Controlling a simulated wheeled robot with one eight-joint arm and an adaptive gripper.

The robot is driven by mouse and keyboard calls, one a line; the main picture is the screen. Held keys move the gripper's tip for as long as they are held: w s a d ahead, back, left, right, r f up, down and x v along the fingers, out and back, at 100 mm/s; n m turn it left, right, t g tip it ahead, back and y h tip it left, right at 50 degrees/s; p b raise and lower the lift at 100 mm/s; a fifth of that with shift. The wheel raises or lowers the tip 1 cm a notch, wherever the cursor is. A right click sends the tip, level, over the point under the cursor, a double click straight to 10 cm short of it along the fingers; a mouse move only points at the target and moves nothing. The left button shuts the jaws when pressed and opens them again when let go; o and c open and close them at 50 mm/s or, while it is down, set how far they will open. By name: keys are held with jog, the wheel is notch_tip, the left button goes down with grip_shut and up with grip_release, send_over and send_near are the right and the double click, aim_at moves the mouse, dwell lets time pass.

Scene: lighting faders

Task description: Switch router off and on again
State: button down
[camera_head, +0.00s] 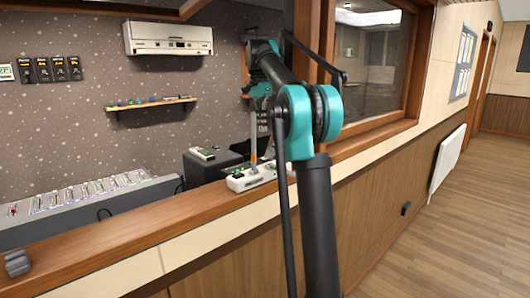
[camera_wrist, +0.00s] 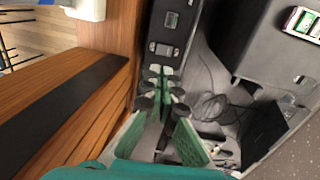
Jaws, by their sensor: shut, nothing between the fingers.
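No object is clearly marked as the router. In the wrist view a dark box (camera_wrist: 170,22) has a small greenish panel and a grey switch-like piece (camera_wrist: 162,48) on its face. My gripper (camera_wrist: 161,73) is shut and empty, its green fingers pointing at that face just below the switch-like piece; I cannot tell if they touch. In the head view my gripper is over the far side of the wooden ledge (camera_head: 200,220), largely hidden by my arm. A white device (camera_head: 240,183) sits on the ledge near it.
A small white-and-green device (camera_head: 203,154) lies on a black cabinet (camera_head: 206,170), also in the wrist view (camera_wrist: 303,22). Loose dark cables (camera_wrist: 212,105) lie beyond the ledge. A fader console (camera_head: 75,200) is at left. The window frame (camera_head: 385,132) stands close to my arm.

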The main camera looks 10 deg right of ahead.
aim_at(265, 159)
jog(key=f, duration=0.6)
jog(key=s+f, duration=0.1)
jog(key=f, duration=0.3)
jog(key=shift+d+f, duration=0.1)
jog(key=shift+d, duration=0.2)
jog(key=shift+s, duration=0.1)
jog(key=shift+s+d+f+t, duration=0.1)
jog(key=shift+s+f+t, duration=0.05)
jog(key=shift+f+t, duration=0.15)
jog(key=shift+w+a+r, duration=0.1)
jog(key=shift+w+a, duration=0.35)
jog(key=shift+w, duration=0.35)
